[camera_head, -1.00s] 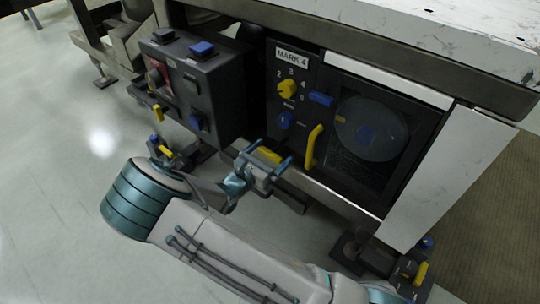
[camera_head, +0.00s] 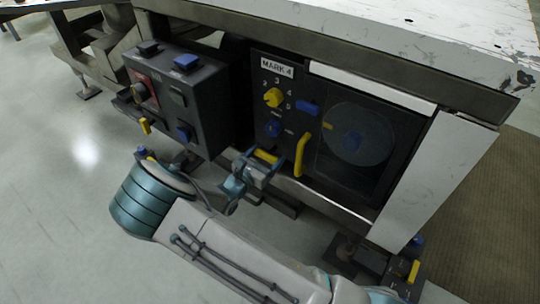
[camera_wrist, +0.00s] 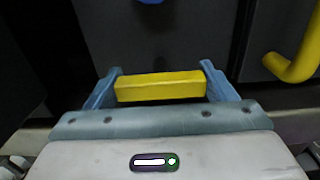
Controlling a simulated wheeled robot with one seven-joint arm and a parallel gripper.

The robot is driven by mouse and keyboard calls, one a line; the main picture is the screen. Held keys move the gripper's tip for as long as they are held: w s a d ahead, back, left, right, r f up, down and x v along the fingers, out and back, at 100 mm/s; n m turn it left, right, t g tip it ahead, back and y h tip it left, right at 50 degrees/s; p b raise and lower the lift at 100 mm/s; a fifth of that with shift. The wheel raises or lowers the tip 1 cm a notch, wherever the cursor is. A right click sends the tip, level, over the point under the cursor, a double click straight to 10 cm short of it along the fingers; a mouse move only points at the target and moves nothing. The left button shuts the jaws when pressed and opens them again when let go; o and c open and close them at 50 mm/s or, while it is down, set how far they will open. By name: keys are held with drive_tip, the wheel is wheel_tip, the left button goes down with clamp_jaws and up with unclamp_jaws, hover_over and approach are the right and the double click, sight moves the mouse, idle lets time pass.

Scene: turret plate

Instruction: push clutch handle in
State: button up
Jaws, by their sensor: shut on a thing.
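The clutch handle is a short yellow bar (camera_wrist: 160,87) low on the dark front panel, seen level in the wrist view. It also shows in the head view (camera_head: 265,156), partly hidden by my gripper. My gripper (camera_wrist: 161,88) has one blue finger at each end of the bar and is shut on it. In the head view my gripper (camera_head: 262,162) is right at the panel's lower edge.
A curved yellow handle (camera_head: 301,155) stands upright just right of my gripper. A yellow knob (camera_head: 273,97) and a blue knob (camera_head: 274,129) sit above on the panel. A dark control box (camera_head: 178,100) juts out at left. Open floor lies at lower left.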

drive_tip(key=shift+w+d, duration=0.15)
drive_tip(key=o, duration=1.4)
drive_tip(key=shift+w+d, duration=0.1)
drive_tip(key=shift+s+a, duration=0.5)
drive_tip(key=p+v, duration=0.4)
drive_tip(key=v, duration=0.8)
drive_tip(key=shift+s+a+f, duration=0.1)
drive_tip(key=shift+s, duration=0.2)
